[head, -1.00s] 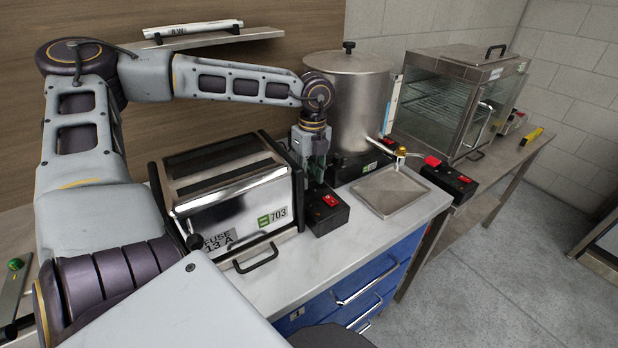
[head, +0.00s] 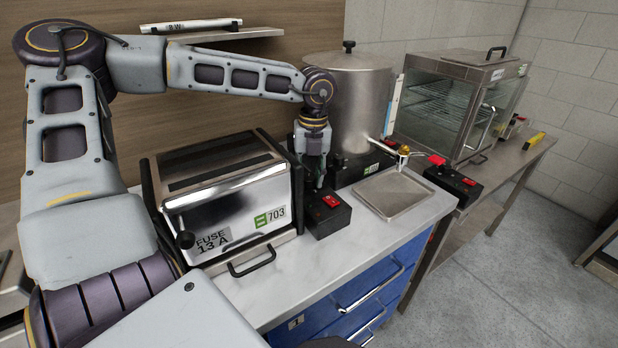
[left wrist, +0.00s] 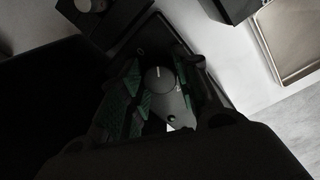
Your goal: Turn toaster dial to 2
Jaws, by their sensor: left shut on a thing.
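The toaster (head: 228,200) is a shiny metal box with black ends and a label reading 703. A black control box (head: 328,214) with a red switch stands at its right end. My left gripper (head: 313,182) points down at this box and hides its dial in the head view. In the left wrist view, the round dark dial (left wrist: 159,82) with a pale pointer line sits between the fingers of my left gripper (left wrist: 163,98). The gripper is shut on the dial. The marks around the dial are too small and dark to read surely. My right gripper is not in view.
A tall metal urn (head: 348,100) stands close behind the gripper. A drip tray (head: 393,194) lies to the right, with a second black box (head: 452,180) beyond it. A glass cabinet (head: 455,100) stands farther right. The front counter (head: 300,268) is bare.

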